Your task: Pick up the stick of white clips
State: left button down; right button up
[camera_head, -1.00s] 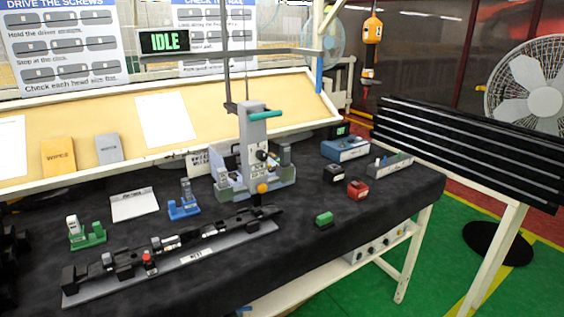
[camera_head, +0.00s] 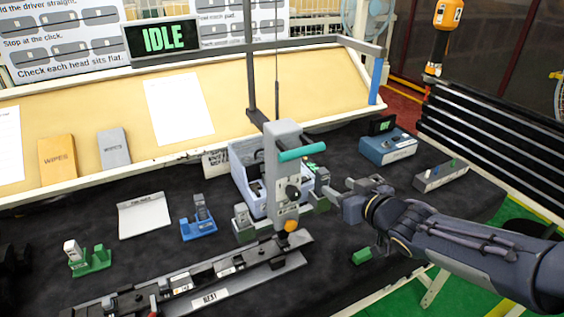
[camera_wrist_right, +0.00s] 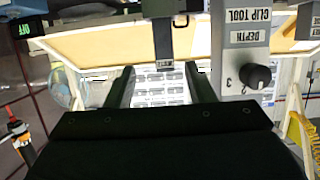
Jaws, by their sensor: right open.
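A small white upright block (camera_head: 72,250), which looks like the stick of white clips, stands in a green holder (camera_head: 97,262) at the left of the dark bench; single clips are too small to make out.
A blue holder with a grey piece (camera_head: 199,222) stands between the green holder and the clip tool. A long dark rail (camera_head: 215,272) lies along the front. A white pad (camera_head: 144,215) lies behind. A small green block (camera_head: 361,256) lies below my right arm.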

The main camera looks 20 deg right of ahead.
aim_at(325, 181)
jog(key=x, duration=0.4)
jog(key=b+x, duration=0.1)
jog(key=x, duration=0.3)
jog(key=shift+a+f, duration=0.15)
jog(key=shift+a, duration=0.1)
jog(key=c, duration=1.1)
jog(key=shift+o, duration=0.2)
